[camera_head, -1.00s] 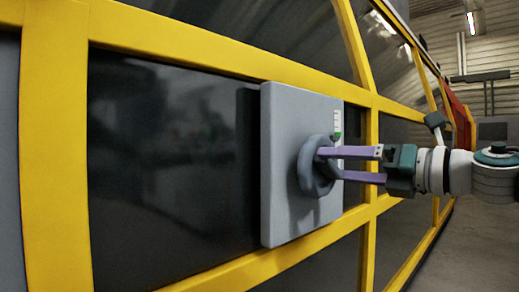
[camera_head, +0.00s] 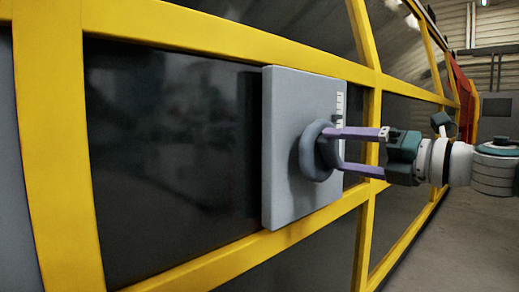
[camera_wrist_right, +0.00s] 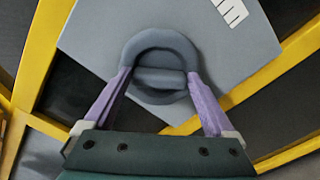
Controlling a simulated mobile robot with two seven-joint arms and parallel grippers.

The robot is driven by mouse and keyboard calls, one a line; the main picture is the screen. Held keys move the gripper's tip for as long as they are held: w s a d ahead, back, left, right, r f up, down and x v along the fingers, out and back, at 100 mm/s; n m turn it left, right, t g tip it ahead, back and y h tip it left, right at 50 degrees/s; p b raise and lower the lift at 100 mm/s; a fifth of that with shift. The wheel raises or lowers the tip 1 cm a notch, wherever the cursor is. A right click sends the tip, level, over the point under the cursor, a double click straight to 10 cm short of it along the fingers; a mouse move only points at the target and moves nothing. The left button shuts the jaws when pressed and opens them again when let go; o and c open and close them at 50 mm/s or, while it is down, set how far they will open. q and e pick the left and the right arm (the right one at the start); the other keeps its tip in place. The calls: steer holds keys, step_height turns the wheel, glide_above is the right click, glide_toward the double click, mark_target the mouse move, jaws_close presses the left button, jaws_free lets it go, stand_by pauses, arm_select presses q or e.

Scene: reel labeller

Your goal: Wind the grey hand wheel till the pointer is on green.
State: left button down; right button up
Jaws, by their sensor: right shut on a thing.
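The grey hand wheel (camera_head: 310,152) is a thick ring on the front of a light grey box (camera_head: 285,205). My right gripper (camera_head: 331,150) comes in from the right, its two purple fingers reaching into the wheel. In the right wrist view the fingers (camera_wrist_right: 158,82) sit on either side of the wheel's middle bar (camera_wrist_right: 160,78), shut on the wheel. A white scale (camera_head: 340,106) with dark marks is at the box's upper right; part of it also shows in the wrist view (camera_wrist_right: 230,10). I cannot make out the pointer or a green mark now. My left gripper is not in view.
The box is mounted on a yellow frame (camera_head: 61,150) with dark panels (camera_head: 170,160). A yellow upright (camera_head: 366,220) stands just right of the box, behind my gripper. Open grey floor (camera_head: 470,235) lies at the right.

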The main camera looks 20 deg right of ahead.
steer(key=o, duration=1.1)
steer(key=shift+c, duration=0.2)
steer(key=shift+s, duration=0.1)
steer(key=p+v, duration=0.2)
steer(key=v, duration=0.8)
